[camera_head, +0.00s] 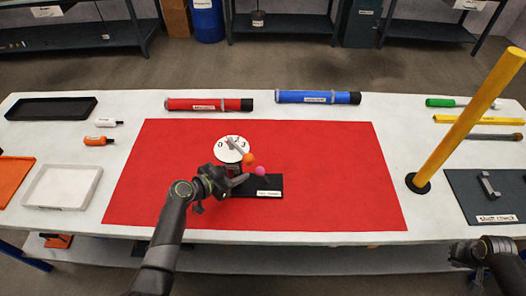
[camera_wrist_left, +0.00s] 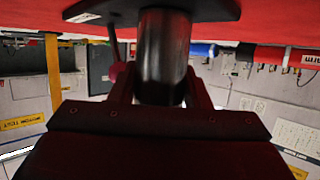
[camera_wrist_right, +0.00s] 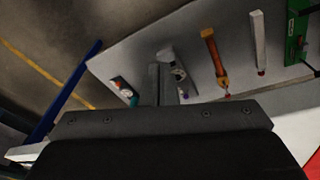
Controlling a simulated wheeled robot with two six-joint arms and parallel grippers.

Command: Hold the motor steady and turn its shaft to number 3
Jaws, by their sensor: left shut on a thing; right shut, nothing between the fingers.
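The motor's white number dial (camera_head: 232,149) stands on the red mat (camera_head: 320,180), with 0, 2 and 3 readable around a pale pointer. An orange ball (camera_head: 249,159) and a pink ball (camera_head: 260,171) show beside it. The motor's black base plate (camera_head: 268,184) lies on the mat with a white label. My left gripper (camera_head: 238,181) is shut on the motor's dark cylindrical body, which fills the fingers in the left wrist view (camera_wrist_left: 164,60). My right gripper (camera_head: 462,253) is low at the right, off the table's front edge, shut and empty; its fingers show in the right wrist view (camera_wrist_right: 160,85).
A yellow post (camera_head: 465,120) rises at the right of the mat. A red tube (camera_head: 208,104) and a blue tube (camera_head: 318,97) lie along the back. A white tray (camera_head: 62,187) is at the left. The mat's right half is clear.

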